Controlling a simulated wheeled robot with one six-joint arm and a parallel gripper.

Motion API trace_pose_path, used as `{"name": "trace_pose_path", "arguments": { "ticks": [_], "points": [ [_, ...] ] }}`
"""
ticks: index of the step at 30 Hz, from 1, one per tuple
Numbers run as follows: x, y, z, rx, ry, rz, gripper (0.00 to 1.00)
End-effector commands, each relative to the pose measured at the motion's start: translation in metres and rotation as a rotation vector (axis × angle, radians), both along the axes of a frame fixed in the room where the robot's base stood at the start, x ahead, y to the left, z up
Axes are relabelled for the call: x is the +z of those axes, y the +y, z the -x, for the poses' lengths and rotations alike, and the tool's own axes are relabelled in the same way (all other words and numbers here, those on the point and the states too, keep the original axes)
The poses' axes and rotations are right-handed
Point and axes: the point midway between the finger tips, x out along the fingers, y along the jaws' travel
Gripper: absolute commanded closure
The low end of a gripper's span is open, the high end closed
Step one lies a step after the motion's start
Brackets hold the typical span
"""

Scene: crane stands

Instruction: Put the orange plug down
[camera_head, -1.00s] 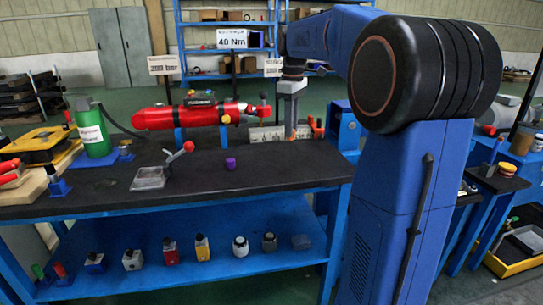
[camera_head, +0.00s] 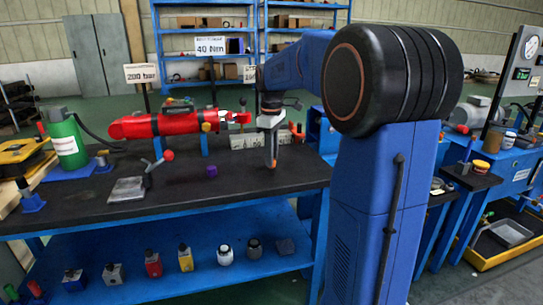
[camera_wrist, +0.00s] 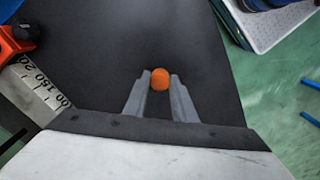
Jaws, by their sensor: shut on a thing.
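My gripper (camera_head: 271,160) points down over the right part of the black bench top (camera_head: 110,215). It is shut on the orange plug (camera_head: 271,154), which shows as a narrow orange strip between the fingers. In the wrist view the plug's round orange end (camera_wrist: 159,79) sits between the two grey fingertips, with the dark bench top behind it. I cannot tell whether the plug touches the bench or hangs just above it.
A purple piece (camera_head: 212,170) stands left of my gripper. A red cylinder (camera_head: 165,124) lies behind, with a white ruler-marked block (camera_head: 250,141) beside it. The bench front is clear.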

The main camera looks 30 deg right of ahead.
Motion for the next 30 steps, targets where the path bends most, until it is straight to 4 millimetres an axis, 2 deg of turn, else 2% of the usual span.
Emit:
{"name": "trace_pose_path", "arguments": {
  "ticks": [3, 4, 6, 15, 19, 23, 30],
  "points": [
    [-0.003, 0.000, 0.000, 0.000, 0.001, -0.001, 1.00],
    [-0.003, 0.000, 0.000, 0.000, 0.001, 0.000, 0.74],
    [-0.003, 0.000, 0.000, 0.000, 0.001, -0.001, 0.57],
    [-0.002, 0.000, 0.000, 0.000, 0.000, 0.000, 0.57],
    [0.005, 0.000, 0.000, 0.000, -0.001, 0.000, 0.57],
    [0.024, 0.000, 0.000, 0.000, -0.003, 0.000, 0.57],
    [0.071, 0.000, -0.001, 0.000, -0.003, 0.001, 0.57]
  ]
}}
